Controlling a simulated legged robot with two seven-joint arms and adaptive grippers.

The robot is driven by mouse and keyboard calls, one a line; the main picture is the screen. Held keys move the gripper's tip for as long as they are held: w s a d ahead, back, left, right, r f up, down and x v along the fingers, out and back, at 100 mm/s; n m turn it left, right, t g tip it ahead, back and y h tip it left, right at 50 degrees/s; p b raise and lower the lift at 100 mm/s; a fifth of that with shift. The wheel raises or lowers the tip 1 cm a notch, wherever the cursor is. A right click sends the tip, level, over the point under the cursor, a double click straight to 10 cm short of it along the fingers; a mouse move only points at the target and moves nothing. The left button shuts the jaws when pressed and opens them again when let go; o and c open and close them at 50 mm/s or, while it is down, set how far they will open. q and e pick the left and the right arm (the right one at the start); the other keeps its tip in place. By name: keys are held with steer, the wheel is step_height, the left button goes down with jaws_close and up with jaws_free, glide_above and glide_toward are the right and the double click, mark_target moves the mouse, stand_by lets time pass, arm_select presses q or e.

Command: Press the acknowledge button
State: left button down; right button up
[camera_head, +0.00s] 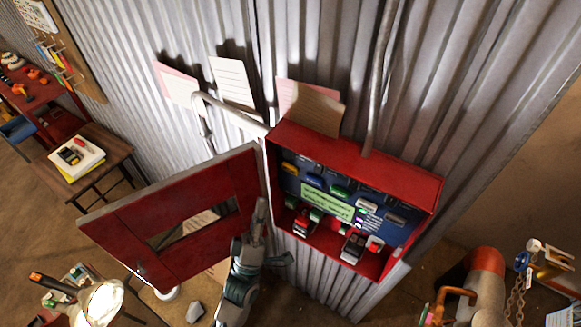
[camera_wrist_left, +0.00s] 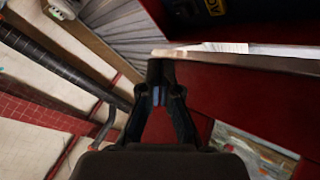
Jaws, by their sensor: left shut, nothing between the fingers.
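A red wall cabinet (camera_head: 345,150) stands open, its red door (camera_head: 165,215) swung to the left. Inside is a blue panel with a green label (camera_head: 327,202) and several small coloured parts. I cannot tell which of them is the acknowledge button. My left gripper (camera_head: 261,205) is shut and empty, in front of the gap between the door's hinge side and the cabinet's left edge, left of the panel. The left wrist view shows its closed fingertips (camera_wrist_left: 160,72) near a red panel, with no button in front of them. My right gripper is not in view.
Papers (camera_head: 232,82) hang on the corrugated wall above. A grey pipe (camera_head: 382,75) runs down to the cabinet's top. A wooden table (camera_head: 110,150) stands at left, a lit lamp (camera_head: 100,303) at lower left. A red-topped cylinder (camera_head: 484,270) stands at lower right.

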mark_target(290, 169)
arm_select(q)
steer(key=w+d+b, duration=0.1)
steer(key=w+d, duration=0.3)
steer(key=w, duration=0.3)
steer(key=shift+b, duration=0.3)
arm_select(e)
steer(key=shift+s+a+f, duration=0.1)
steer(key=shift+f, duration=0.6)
arm_select(q)
steer(key=shift+w+d, duration=0.1)
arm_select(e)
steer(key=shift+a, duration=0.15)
arm_select(q)
steer(key=shift+d, duration=0.3)
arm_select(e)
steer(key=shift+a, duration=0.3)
